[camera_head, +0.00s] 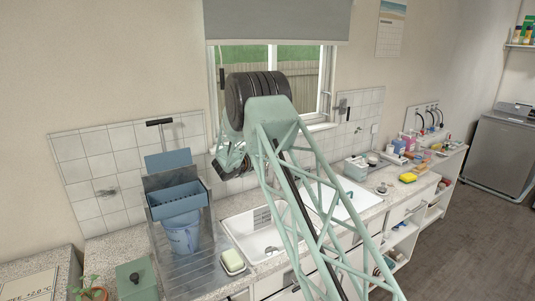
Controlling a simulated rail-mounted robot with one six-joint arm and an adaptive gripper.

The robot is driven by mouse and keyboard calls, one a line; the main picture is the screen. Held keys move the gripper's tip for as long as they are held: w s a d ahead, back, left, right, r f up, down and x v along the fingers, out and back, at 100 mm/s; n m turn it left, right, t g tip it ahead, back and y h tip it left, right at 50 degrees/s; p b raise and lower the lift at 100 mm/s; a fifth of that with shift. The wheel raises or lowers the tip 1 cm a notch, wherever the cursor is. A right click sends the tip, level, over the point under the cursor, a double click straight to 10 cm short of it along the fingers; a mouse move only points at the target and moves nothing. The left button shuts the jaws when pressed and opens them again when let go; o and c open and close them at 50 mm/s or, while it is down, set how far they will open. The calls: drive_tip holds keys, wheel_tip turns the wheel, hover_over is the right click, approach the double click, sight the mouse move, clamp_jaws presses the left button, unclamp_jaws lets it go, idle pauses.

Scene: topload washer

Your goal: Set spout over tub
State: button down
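My arm reaches up over the counter. My gripper (230,163) is at its left end, in front of the wall below the window. It is small and partly hidden by my wrist, so I cannot tell whether it is open or shut, or whether it holds anything. A sink basin (243,228) and a second basin (357,206) are set in the counter, partly behind my arm. I cannot make out a spout; it may be hidden behind my arm. Left of my gripper, a blue trough (178,201) stands above a translucent blue bucket (181,238).
A soap dish with a yellow-green sponge (232,261) lies at the sink's front left. A green box (137,281) stands at the front left. A grey washer (505,150) stands far right beyond open floor.

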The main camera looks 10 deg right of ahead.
drive_tip(key=shift+w+r, duration=0.1)
idle(0.3)
drive_tip(key=c, duration=2.6)
unclamp_jaws()
drive_tip(key=shift+a, duration=0.15)
drive_tip(key=v, duration=1.2)
